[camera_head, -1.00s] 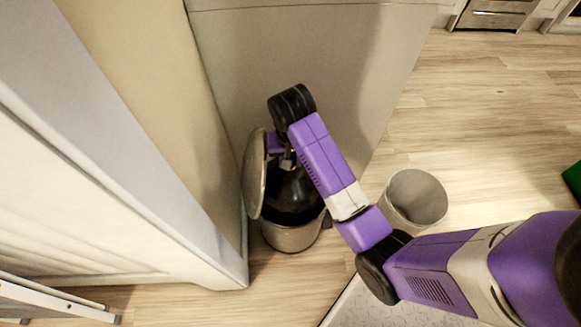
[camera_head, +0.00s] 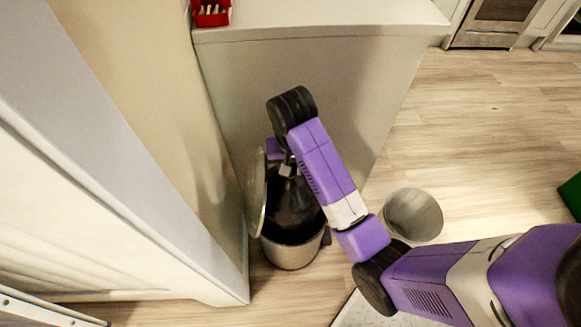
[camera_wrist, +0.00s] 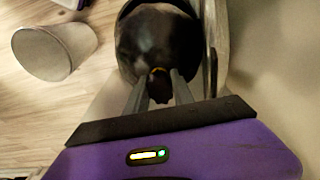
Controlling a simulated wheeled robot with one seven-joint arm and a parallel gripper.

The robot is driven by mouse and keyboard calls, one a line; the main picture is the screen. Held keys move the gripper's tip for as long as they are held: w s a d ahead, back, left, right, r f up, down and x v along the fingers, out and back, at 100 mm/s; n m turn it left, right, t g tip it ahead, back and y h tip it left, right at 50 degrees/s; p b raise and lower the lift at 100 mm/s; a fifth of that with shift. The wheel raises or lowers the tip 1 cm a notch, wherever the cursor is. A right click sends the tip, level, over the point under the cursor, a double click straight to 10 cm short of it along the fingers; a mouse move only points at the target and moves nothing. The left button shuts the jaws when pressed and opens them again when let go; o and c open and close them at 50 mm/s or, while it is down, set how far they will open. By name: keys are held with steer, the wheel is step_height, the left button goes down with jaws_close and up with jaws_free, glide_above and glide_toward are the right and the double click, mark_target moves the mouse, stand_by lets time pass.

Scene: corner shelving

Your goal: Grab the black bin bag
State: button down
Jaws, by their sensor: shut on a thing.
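The black bin bag (camera_head: 294,203) is a dark, rounded, glossy sack. Its lower part is in or just above the mouth of a round metal pedal bin (camera_head: 292,256) whose lid (camera_head: 256,192) stands open at the left. My gripper (camera_head: 286,168) is above the bin, partly hidden by my purple arm. In the wrist view the two grey fingers of my gripper (camera_wrist: 159,82) are shut on the gathered top of the bag (camera_wrist: 158,45). The bag's bottom is hidden inside the bin.
An open grey wastebasket (camera_head: 413,215) stands on the wooden floor right of the bin. A cream wall (camera_head: 140,110) is close on the left and a pale cabinet (camera_head: 300,65) stands behind. A red box (camera_head: 211,13) sits on the cabinet top.

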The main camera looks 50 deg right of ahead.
steer(key=shift+w+r+p, duration=0.1)
steer(key=shift+r+p, duration=4.25)
steer(key=shift+r, duration=0.4)
